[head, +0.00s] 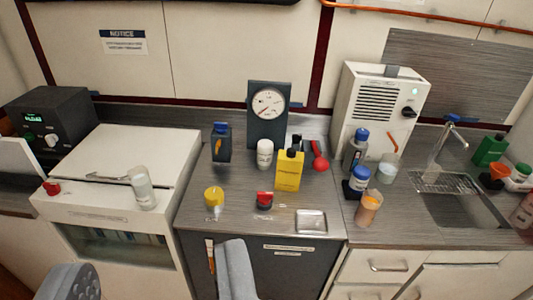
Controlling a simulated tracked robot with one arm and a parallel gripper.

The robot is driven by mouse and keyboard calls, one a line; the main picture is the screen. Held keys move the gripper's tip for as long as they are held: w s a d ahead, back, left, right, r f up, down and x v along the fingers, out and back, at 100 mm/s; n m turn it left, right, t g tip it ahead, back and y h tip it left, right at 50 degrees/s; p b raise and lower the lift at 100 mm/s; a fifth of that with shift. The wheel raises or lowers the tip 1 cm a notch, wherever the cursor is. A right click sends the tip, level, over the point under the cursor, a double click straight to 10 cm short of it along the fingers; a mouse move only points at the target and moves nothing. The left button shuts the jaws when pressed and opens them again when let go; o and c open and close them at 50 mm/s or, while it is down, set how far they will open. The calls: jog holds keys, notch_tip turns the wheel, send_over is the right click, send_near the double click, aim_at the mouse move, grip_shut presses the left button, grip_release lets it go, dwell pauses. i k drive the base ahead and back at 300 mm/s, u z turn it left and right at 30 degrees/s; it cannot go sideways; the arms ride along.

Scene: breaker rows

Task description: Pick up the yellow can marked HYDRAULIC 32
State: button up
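A yellow can (289,172) with a dark cap stands upright on the grey counter, in front of and a little right of the dial gauge. The print on it is too small to read. My gripper (155,276) shows at the bottom left as two grey fingers set wide apart, with nothing between them. It is nearer the camera than the can, below and to the left of it in the picture.
A white bottle (265,153) stands close left of the can, and a red-handled thing (319,157) close right. A red-capped jar (264,200), a yellow-lidded jar (214,197) and a metal tray (311,222) lie in front. The gauge (268,110) stands behind.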

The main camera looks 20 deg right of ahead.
aim_at(290, 162)
jog(key=z, duration=0.35)
jog(key=i, duration=1.25)
jog(key=z, duration=0.7)
